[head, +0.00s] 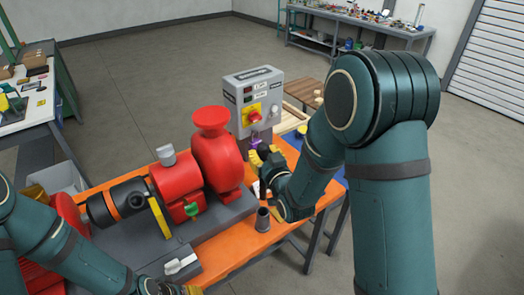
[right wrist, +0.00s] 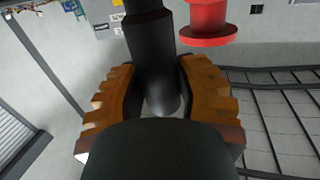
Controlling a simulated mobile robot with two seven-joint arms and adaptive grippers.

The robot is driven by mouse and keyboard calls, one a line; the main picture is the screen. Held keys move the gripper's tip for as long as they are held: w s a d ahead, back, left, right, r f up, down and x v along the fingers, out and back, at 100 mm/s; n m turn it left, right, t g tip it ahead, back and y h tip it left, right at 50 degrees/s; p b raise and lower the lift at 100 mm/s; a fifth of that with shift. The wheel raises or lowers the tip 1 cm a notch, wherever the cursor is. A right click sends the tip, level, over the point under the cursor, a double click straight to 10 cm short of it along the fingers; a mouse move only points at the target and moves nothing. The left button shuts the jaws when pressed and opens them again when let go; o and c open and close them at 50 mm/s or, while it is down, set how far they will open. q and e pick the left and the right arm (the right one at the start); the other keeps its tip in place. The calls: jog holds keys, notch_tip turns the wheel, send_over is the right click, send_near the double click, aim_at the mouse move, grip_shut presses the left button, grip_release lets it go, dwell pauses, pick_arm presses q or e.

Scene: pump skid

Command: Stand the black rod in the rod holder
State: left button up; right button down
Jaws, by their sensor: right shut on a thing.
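My right gripper (head: 263,158) is in front of the grey control box, above the orange bench. In the right wrist view its two orange ridged fingers (right wrist: 158,98) are shut on the black rod (right wrist: 150,45), which extends away from between them. A dark cup-like piece (head: 262,220), which looks like the rod holder, stands upright near the bench's front right edge, below and apart from the right gripper's fingers. My left gripper (head: 190,290) is cut off at the bottom edge, so its opening is unclear.
A red pump (head: 217,160) and motor stand on a grey base on the orange bench (head: 235,250). The grey control box (head: 254,100) with a red knob stands behind. A red flanged part (right wrist: 207,22) shows in the right wrist view. A side table (head: 32,100) stands at left.

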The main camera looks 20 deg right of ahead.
aim_at(265, 187)
jog(key=shift+s+f, duration=0.1)
jog(key=shift+f, duration=1.05)
jog(key=shift+f+b, duration=1.1)
jog(key=shift+f, duration=0.4)
notch_tip(265, 187, down, 5)
jog(key=b, duration=0.5)
jog(key=shift+b, duration=0.4)
jog(key=shift+f+b, duration=0.9)
jog(key=shift+b, duration=0.25)
jog(key=c, duration=0.6)
grip_release()
